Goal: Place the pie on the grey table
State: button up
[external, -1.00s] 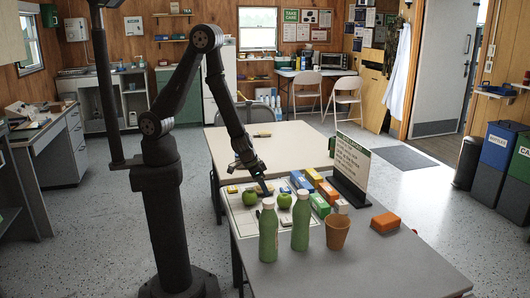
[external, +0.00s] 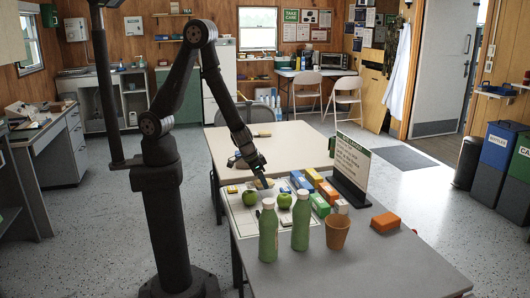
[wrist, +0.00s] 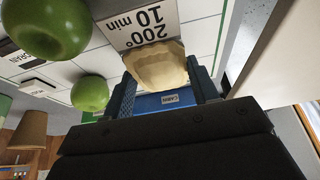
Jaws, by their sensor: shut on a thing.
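The pie (wrist: 155,66) is pale and crusty and sits between my gripper's two blue fingers (wrist: 163,85) in the wrist view. My gripper (external: 262,181) is shut on it. In the external view the pie (external: 264,184) is a small pale shape at the gripper's tip, just above the white chart at the far end of the grey table (external: 390,260). The gap between pie and chart is hard to judge. The gripper hides part of the pie.
Two green apples (external: 284,200) lie on the white chart (external: 240,218). Two green bottles (external: 268,235), a brown cup (external: 337,232), several coloured boxes (external: 319,203), a sign (external: 351,165) and an orange block (external: 385,222) also stand there. The near right tabletop is clear. A beige table (external: 285,140) is behind.

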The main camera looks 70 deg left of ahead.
jog(key=s+d+r, duration=0.2)
jog(key=s, duration=0.1)
jog(key=s+d+r, duration=0.2)
jog(key=s+r, duration=0.1)
jog(key=s+d+r, duration=0.2)
jog(key=s+r, duration=0.1)
jog(key=shift+s, duration=0.1)
notch_tip(320, 180, up, 12)
jog(key=w+d+r+m+h, duration=0.1)
jog(key=w+d+m, duration=0.25)
jog(key=d, duration=0.85)
jog(key=w+d+r+m+h, duration=0.15)
jog(key=w+d, duration=0.25)
jog(key=d, duration=0.9)
jog(key=d+f+m+g+h, duration=0.25)
jog(key=d+m, duration=0.55)
jog(key=d, duration=1.4)
send_over(351, 279)
jog(key=s+a, duration=0.2)
jog(key=shift+y, duration=0.4)
jog(key=f, duration=1.7)
jog(key=shift+w+d+f, duration=0.15)
jog(key=shift+d+f, duration=0.1)
jog(key=shift+f, duration=0.15)
jog(key=shift+w+f, duration=0.25)
jog(key=shift+w, duration=0.2)
jog(key=shift+f, duration=2)
